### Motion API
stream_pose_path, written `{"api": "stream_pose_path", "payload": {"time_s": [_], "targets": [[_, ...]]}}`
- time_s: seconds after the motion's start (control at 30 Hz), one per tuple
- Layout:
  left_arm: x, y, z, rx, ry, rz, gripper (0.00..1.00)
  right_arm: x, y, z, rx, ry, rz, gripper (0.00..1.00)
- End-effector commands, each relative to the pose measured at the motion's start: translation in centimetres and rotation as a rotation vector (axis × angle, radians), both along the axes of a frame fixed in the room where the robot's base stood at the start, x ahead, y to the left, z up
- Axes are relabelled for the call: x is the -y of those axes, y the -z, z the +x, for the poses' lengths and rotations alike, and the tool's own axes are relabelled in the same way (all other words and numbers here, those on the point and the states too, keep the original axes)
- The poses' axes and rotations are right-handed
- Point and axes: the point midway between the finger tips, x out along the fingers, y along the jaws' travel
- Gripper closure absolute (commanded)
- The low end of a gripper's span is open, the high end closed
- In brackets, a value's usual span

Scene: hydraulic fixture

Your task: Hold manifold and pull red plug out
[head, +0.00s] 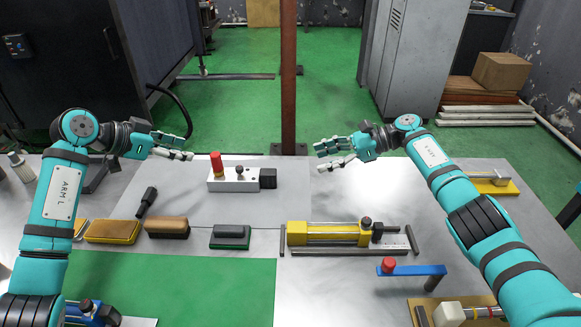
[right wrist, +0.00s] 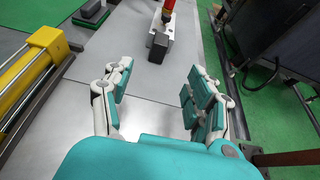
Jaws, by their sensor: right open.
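The manifold (head: 232,184) is a white block on the grey table, with a black knob and a black end piece at its right. The red plug (head: 216,167) stands upright on its left end. In the right wrist view the manifold (right wrist: 171,28) lies ahead, beyond the fingers, with the red plug (right wrist: 169,9) at the top edge. My left gripper (head: 189,146) is open and empty, up and left of the plug, apart from it. My right gripper (head: 318,157) is open and empty, right of the manifold; its spread fingers show in the right wrist view (right wrist: 160,85).
A yellow cylinder fixture (head: 325,233) lies in front, right of several brushes (head: 167,228). A blue bracket with a red knob (head: 412,270) is nearer right. A brown post (head: 289,80) rises behind the table. The table around the manifold is clear.

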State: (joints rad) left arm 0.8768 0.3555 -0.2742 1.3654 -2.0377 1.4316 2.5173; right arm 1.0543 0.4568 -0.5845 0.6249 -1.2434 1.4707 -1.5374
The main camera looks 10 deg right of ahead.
Motion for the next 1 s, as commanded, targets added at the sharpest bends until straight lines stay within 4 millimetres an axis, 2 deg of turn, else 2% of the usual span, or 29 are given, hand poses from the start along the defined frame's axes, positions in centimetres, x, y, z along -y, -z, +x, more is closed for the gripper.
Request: {"api": "stream_pose_path", "payload": {"time_s": [0.03, 0.6, 0.8, 1.0], "targets": [[0.0, 0.0, 0.0, 0.000, 0.000, 0.000, 0.62, -1.0, 0.4, 0.1, -0.001, -0.004, 0.002, 0.42], [0.0, 0.0, 0.0, 0.000, 0.000, 0.000, 0.62, -11.3, 4.6, 1.9, -0.004, 0.001, 0.004, 0.42], [0.0, 0.0, 0.0, 0.000, 0.000, 0.000, 0.62, -13.2, 5.5, 2.4, -0.003, 0.004, 0.004, 0.42], [0.0, 0.0, 0.0, 0.000, 0.000, 0.000, 0.62, -14.0, 5.9, 2.5, -0.002, 0.002, 0.001, 0.42]]}}
